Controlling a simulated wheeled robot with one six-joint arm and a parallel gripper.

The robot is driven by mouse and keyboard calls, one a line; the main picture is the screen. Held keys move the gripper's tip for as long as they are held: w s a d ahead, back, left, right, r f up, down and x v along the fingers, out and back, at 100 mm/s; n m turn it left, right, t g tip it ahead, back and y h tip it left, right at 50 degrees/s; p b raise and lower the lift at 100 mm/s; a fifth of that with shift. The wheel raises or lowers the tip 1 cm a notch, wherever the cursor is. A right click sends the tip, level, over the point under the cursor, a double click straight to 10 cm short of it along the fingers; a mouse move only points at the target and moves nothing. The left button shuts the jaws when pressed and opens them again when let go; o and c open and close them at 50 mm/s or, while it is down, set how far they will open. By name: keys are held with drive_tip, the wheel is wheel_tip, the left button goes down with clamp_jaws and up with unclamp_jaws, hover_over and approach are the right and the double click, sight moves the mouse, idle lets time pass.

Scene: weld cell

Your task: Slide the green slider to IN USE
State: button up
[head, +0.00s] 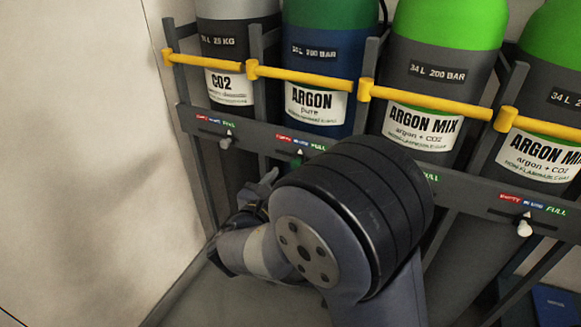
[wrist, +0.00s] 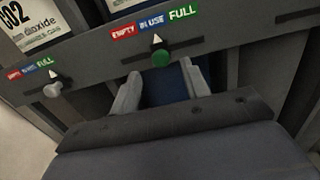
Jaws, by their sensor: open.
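The green slider (wrist: 160,57) is a round green knob with a white pointer on a slotted grey rail, below the ARGON cylinder (head: 319,70). Its pointer stands under the blue IN USE label (wrist: 152,21), between the red EMPTY and green FULL labels. The slider also shows small in the head view (head: 298,158). My gripper (wrist: 161,68) is open and empty. Its two fingers point at the rail, one on each side of the knob's line, with the knob just beyond the tips. In the head view my gripper (head: 258,186) is partly hidden by my arm.
A grey slider (wrist: 52,89) sits at FULL under the CO2 cylinder, left of the green one. Another pale slider (head: 525,229) is at the right. Yellow bars (head: 302,76) cross the cylinders above the rail. A pale wall (head: 75,150) stands close at the left.

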sight(295, 166)
drive_tip(key=p+v, duration=0.1)
drive_tip(key=v, duration=0.5)
drive_tip(key=b+x, duration=0.2)
drive_tip(key=x, duration=0.9)
drive_tip(key=shift+b, duration=0.3)
drive_tip(key=shift+s+d, duration=0.15)
drive_tip(key=shift+d, duration=0.1)
